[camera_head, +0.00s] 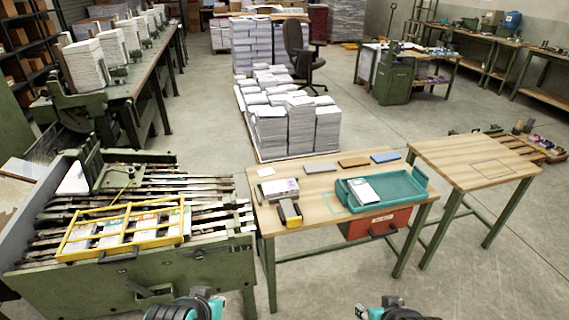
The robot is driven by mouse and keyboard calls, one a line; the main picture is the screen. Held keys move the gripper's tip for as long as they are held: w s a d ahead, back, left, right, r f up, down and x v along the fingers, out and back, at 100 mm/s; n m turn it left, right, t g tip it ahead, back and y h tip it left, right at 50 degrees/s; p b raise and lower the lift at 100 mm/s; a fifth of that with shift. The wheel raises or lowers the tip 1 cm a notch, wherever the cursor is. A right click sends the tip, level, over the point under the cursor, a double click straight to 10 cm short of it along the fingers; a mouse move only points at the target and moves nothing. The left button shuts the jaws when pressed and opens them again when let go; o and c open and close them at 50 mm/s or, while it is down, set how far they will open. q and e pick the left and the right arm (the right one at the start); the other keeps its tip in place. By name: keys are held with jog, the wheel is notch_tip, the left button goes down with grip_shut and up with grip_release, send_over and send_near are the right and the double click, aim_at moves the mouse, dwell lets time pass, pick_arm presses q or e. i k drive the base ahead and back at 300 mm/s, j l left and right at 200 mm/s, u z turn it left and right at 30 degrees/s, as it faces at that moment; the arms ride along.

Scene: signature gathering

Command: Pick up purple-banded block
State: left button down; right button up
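A pale paper block (280,189) lies on the left part of the wooden table (300,172); a faint purplish tint shows on it, but a band is too small to make out surely. Another whitish block (363,190) lies in the teal tray (411,187) on the same table. My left gripper (190,306) and my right gripper (392,311) show only partly at the bottom edge, well in front of and below the table. Their fingertips are not clear, and neither is near a block.
A yellow-and-black tool (290,212) stands near the table's front left. A yellow rack (125,232) lies on the green machine at left. A second table (450,160) at right is bare.

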aim_at(277, 188)
jog(key=i+l, duration=0.4)
jog(key=i, duration=0.25)
jog(key=i+l+u, duration=0.1)
jog(key=i+l, duration=0.35)
jog(key=i, duration=0.2)
jog(key=i+l, duration=0.45)
jog(key=i, duration=0.2)
jog(key=u, duration=0.05)
